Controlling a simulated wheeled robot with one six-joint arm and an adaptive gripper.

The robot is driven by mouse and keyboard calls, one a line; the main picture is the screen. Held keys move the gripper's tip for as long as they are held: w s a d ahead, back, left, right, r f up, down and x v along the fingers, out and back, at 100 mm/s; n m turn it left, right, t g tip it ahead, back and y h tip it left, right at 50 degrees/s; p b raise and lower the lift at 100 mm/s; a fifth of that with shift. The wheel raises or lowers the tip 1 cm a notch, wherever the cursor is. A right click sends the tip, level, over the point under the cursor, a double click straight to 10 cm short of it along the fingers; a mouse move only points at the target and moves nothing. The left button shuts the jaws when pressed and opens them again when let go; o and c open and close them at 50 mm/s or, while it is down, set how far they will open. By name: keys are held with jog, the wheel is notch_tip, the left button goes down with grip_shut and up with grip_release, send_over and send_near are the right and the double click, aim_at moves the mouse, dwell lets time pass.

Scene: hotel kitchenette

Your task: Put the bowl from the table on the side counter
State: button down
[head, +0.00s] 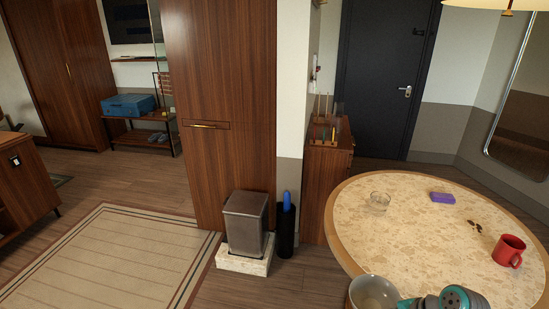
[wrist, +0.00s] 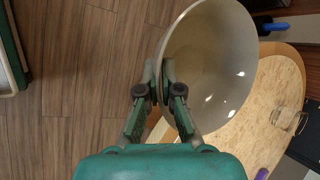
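The bowl (head: 374,291) is pale and round, at the bottom of the head view over the near edge of the round table (head: 345,215). It is large in the wrist view (wrist: 215,60), its open side facing the camera. My gripper (wrist: 160,75) is closed on its rim, one finger on each side of the wall. In the head view only teal parts of my arm show, right of the bowl. I cannot tell how high the bowl is above the table. A narrow wooden side counter (head: 328,158) stands behind the table against the wall, holding several thin upright items.
On the table are a glass (head: 379,201), a purple block (head: 442,198), dark crumbs (head: 474,226) and a red mug (head: 508,251). The rug area (head: 110,255) is clear.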

jog(key=w+a+f+n+g+y, duration=0.1)
jog(key=w+a+f+n+g, duration=0.8)
jog(key=a+f+n, duration=0.5)
jog(key=s+f+n, duration=0.1)
jog(key=s+f, duration=0.3)
jog(key=s, duration=0.5)
jog(key=shift+d+n, duration=0.2)
jog(key=shift+n, duration=0.2)
